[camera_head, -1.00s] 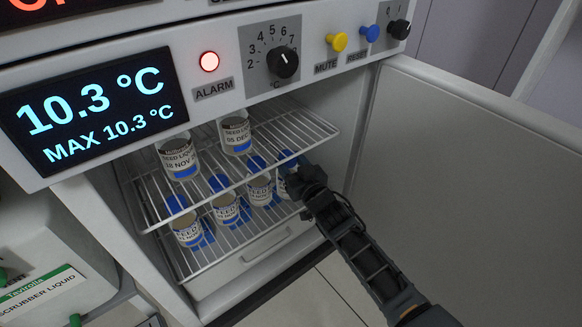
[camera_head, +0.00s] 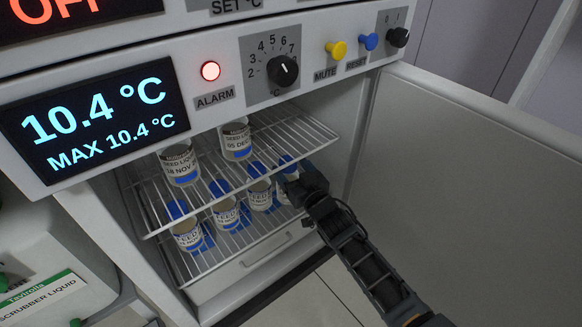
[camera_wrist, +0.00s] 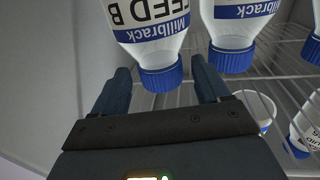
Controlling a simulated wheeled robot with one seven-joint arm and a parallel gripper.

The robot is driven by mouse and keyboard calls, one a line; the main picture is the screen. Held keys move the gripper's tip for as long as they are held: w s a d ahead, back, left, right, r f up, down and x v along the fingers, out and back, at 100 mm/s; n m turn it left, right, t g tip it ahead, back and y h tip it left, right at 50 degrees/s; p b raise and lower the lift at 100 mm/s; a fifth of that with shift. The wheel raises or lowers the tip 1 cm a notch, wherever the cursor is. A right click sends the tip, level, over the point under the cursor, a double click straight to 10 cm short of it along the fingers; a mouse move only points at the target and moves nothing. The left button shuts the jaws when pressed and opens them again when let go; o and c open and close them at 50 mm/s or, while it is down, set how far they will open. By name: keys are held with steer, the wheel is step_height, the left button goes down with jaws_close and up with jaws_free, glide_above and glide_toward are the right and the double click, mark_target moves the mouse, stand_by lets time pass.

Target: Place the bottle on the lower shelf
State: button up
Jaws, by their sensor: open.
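A bottle (camera_wrist: 155,35) with a white "FEED B" Millbrack label and blue cap (camera_wrist: 161,79) stands on the lower wire shelf (camera_head: 215,262), at the right end of a row of similar bottles. In the wrist view it appears upside down, its cap between the fingertips, with gaps on both sides. My gripper (camera_wrist: 163,82) is open. In the head view my gripper (camera_head: 300,188) is at this bottle's right front and hides part of it.
A second bottle (camera_wrist: 235,30) stands beside it. The upper wire shelf (camera_head: 285,135) carries two labelled open containers (camera_head: 180,163). The open door (camera_head: 470,190) is at the right, and the control panel with a lit alarm lamp (camera_head: 210,71) overhangs the chamber.

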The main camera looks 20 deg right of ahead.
steer(key=s+d+p, duration=0.1)
steer(key=s+p, duration=0.7)
steer(key=s, duration=0.3)
steer(key=shift+d, duration=0.3)
steer(key=shift+s, duration=0.1)
steer(key=s+a+r+m+h, duration=0.15)
steer(key=s+a, duration=0.25)
steer(key=s, duration=0.7)
steer(key=s+a+r+m+h, duration=0.1)
steer(key=s+a+r+m, duration=0.3)
steer(key=s, duration=0.8)
steer(key=s+d+r+n+g, duration=0.1)
steer(key=s+d+r, duration=0.3)
steer(key=s+r, duration=0.4)
steer(key=s+d+r+n+g, duration=0.2)
steer(key=s+d+r+n, duration=0.1)
steer(key=s+r, duration=0.6)
steer(key=s+d, duration=0.1)
steer(key=s, duration=0.3)
steer(key=shift+s, duration=0.25)
